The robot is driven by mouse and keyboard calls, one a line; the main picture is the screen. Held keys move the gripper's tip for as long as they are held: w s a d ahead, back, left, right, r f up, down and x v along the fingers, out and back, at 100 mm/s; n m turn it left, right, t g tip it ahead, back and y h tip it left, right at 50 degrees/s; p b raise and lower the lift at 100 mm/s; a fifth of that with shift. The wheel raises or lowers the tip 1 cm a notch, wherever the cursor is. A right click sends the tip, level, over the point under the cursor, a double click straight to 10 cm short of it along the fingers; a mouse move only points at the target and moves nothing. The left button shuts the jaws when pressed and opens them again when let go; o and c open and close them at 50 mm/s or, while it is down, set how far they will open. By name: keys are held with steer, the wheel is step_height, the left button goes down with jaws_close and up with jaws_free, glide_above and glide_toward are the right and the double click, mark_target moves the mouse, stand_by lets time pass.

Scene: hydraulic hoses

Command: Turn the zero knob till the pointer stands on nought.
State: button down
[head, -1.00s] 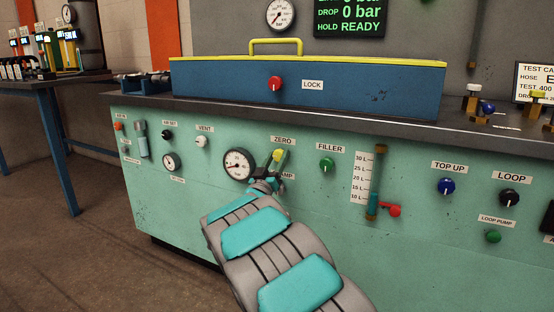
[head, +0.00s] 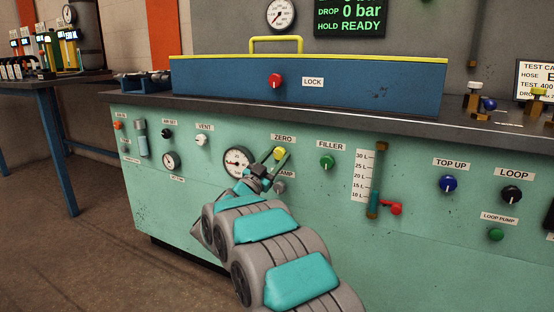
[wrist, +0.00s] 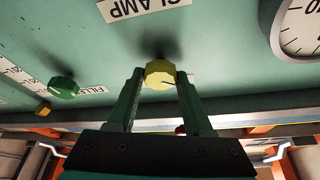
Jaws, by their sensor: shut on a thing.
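The yellow zero knob (head: 279,154) sits on the green panel under the ZERO label (head: 283,138). It also shows in the wrist view (wrist: 160,73), with a short mark on its face. My gripper (head: 277,158) is at the knob, its two fingers on either side. In the wrist view my gripper (wrist: 160,80) is shut on the knob. The round white gauge (head: 238,162) is left of the knob, its lower right covered by my gripper. Its pointer is too small to read. Part of the gauge (wrist: 303,27) shows in the wrist view, without its pointer.
A grey knob (head: 280,187) by the CLAMP label is just below my gripper. The green FILLER knob (head: 327,162) is to the right, and the white VENT knob (head: 201,140) to the left. The bench edge (head: 300,112) juts above the panel.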

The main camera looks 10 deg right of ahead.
steer(key=shift+m+g+h, duration=0.4)
steer(key=shift+m+g, duration=0.3)
steer(key=shift+m, duration=1)
steer(key=shift+c, duration=1.5)
jaws_free()
steer(key=v, duration=0.8)
steer(key=shift+w, duration=0.15)
